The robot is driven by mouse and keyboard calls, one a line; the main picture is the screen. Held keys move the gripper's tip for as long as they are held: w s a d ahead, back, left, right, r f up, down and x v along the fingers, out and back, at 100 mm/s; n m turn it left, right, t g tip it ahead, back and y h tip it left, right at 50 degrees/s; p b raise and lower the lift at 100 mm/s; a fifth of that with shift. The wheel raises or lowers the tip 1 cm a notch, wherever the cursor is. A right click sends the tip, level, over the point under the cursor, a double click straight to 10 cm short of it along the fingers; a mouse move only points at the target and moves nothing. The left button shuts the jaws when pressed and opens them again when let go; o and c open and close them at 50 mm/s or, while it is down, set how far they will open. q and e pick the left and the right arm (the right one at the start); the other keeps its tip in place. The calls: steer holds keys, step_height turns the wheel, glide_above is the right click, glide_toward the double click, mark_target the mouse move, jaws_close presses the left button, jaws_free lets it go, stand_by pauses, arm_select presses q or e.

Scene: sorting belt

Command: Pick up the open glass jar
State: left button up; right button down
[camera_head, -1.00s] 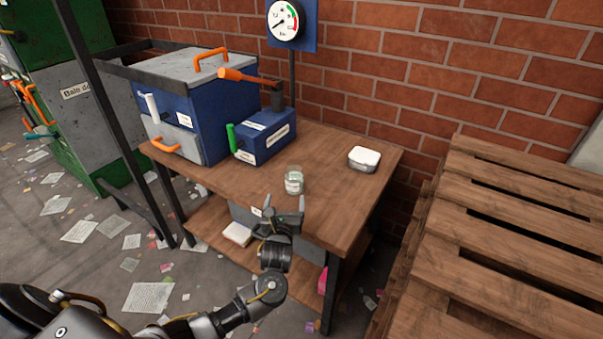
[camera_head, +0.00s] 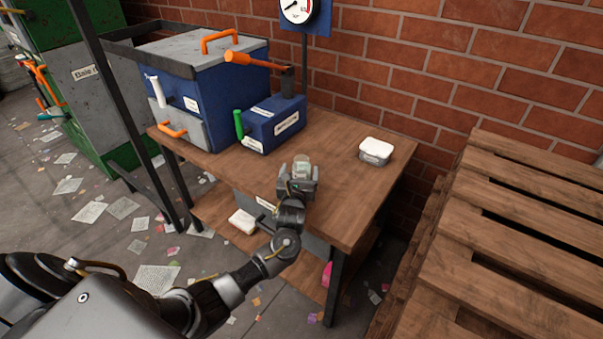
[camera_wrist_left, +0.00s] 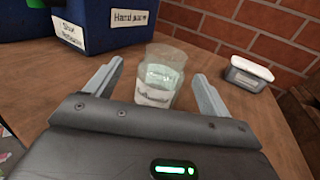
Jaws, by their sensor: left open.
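The open glass jar (camera_head: 302,164) stands upright on the wooden table, its lower part hidden behind my left gripper in the head view. In the left wrist view the clear jar (camera_wrist_left: 160,76) has a pale label and stands between the two fingers. My left gripper (camera_head: 298,170) is open, with one finger on each side of the jar. In the left wrist view its fingers (camera_wrist_left: 155,82) show gaps to the jar on both sides. My right gripper is not in view.
A blue box with a green handle (camera_head: 272,126) and a larger blue press (camera_head: 232,88) stand at the table's left. A lidded white container (camera_head: 375,150) sits to the right. The wooden table (camera_head: 340,205) is bare around the jar. Wooden pallets (camera_head: 520,230) stand at the right.

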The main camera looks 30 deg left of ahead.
mark_target(302, 161)
arm_select(q)
steer(key=x, duration=0.5)
steer(key=shift+w+d, duration=0.1)
steer(key=shift+w, duration=0.05)
steer(key=shift+r, duration=0.1)
steer(key=c, duration=1.1)
